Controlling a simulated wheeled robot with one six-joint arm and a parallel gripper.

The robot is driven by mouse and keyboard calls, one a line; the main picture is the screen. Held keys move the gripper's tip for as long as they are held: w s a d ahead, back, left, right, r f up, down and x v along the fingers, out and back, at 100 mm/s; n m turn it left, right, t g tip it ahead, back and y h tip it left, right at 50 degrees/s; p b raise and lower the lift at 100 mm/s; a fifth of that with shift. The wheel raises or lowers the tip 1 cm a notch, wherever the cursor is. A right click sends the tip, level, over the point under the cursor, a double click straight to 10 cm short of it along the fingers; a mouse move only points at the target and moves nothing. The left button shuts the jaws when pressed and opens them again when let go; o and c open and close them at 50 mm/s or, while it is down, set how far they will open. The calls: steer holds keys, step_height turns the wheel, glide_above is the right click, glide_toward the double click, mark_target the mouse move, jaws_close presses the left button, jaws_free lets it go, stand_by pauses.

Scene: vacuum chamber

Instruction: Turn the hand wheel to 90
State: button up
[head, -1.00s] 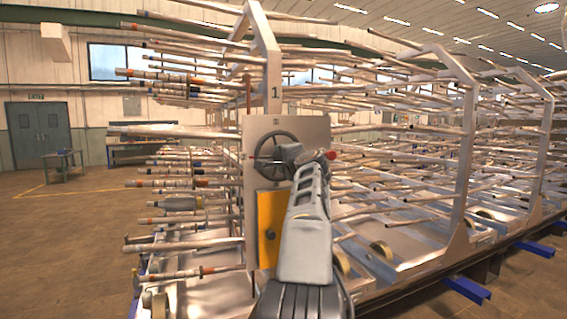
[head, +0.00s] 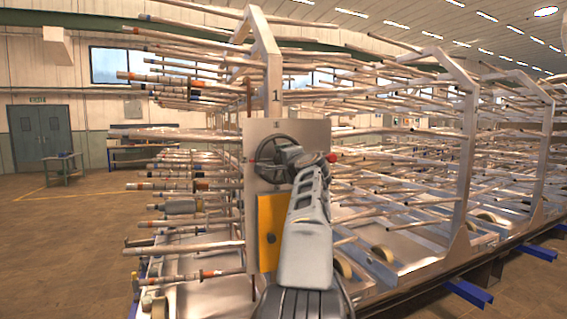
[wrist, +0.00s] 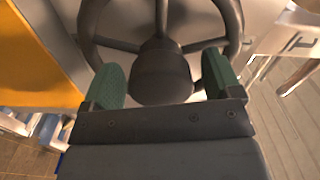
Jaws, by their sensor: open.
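The dark hand wheel (head: 257,160) is mounted on a pale metal panel (head: 315,130) in the head view. In the wrist view its spokes and rim (wrist: 235,25) fill the top, with a dark knob or hub (wrist: 160,75) in the middle. My gripper (wrist: 163,80) is open, with one green-padded finger on each side of this knob. I cannot tell whether either finger touches it. In the head view my arm covers the wheel's right and lower parts.
A yellow plate (head: 271,225) is on the panel below the wheel; it also shows at the left of the wrist view (wrist: 35,60). Racks of long metal tubes (head: 400,180) surround the panel. Open floor (head: 60,240) lies to the left.

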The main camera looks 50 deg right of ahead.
steer(key=b+v, duration=0.3)
steer(key=v, duration=1)
steer(key=shift+s+a+b, duration=0.2)
steer(key=shift+s+b, duration=0.1)
steer(key=shift+b, duration=0.05)
steer(key=shift+f, duration=0.1)
